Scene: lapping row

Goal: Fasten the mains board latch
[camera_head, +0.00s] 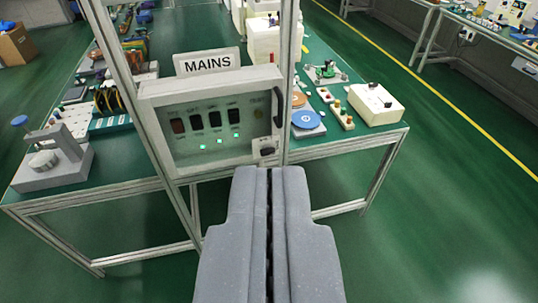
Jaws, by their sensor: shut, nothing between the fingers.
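The mains board (212,122) is a pale grey box with a clear-looking front, mounted on the metal frame under a white "MAINS" sign (207,61). Dark switches and small lit green lamps show behind its front. A dark handle (278,108) runs down its right edge. A small dark latch (267,151) sits at the lower right corner; whether it is fastened I cannot tell. My gripper (270,170) is shut and empty, its fingertips in the picture just below the latch. I cannot tell whether they touch it.
Metal posts (292,60) stand beside the board. A green-topped bench (345,137) behind carries a grey device (55,160) at left and a white box (375,103) at right. Green floor (430,220) is clear at right, with a yellow line (440,95).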

